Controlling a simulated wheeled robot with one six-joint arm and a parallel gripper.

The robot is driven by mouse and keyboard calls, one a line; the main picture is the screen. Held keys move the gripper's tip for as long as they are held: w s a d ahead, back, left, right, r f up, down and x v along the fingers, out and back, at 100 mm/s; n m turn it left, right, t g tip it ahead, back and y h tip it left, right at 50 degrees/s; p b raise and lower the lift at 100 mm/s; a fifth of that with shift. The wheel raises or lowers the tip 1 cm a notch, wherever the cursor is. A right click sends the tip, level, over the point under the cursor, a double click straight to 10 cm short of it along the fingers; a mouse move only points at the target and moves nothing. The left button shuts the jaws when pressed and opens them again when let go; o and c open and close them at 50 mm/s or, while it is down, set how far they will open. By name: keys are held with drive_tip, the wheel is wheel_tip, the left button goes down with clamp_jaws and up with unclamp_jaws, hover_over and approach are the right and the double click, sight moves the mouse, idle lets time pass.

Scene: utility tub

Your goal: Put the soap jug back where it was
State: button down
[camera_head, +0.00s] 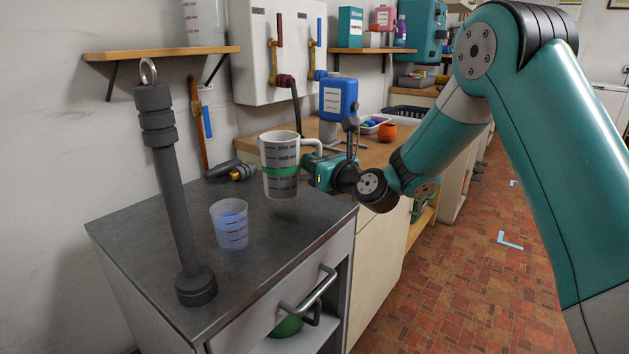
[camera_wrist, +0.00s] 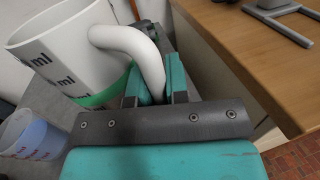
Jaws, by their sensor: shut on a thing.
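The soap jug appears to be the white jug (camera_head: 281,152) with dark measure marks, a green band and a white handle. It is upright over the back right of the grey cabinet top (camera_head: 180,240); I cannot tell if its base touches. My gripper (camera_head: 312,165) is right of the jug, shut on its handle. In the wrist view the jug (camera_wrist: 60,45) fills the upper left, and its handle (camera_wrist: 148,55) runs down between the teal fingers of my gripper (camera_wrist: 160,85). The jug's inside is mostly hidden.
A clear beaker (camera_head: 230,225) with blue liquid stands left of and nearer than the jug. A tall grey post (camera_head: 170,190) stands at the front left. A dark tool (camera_head: 230,171) lies behind.

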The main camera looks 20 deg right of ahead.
wheel_tip(320, 180, down, 3)
drive_tip(key=shift+f+b, duration=0.2)
drive_tip(key=shift+b, duration=0.4)
drive_tip(key=shift+r, duration=0.1)
drive_tip(key=c, duration=1.5)
unclamp_jaws()
drive_tip(key=shift+f, duration=0.2)
drive_tip(key=o, duration=0.4)
drive_tip(key=shift+d+r, duration=0.1)
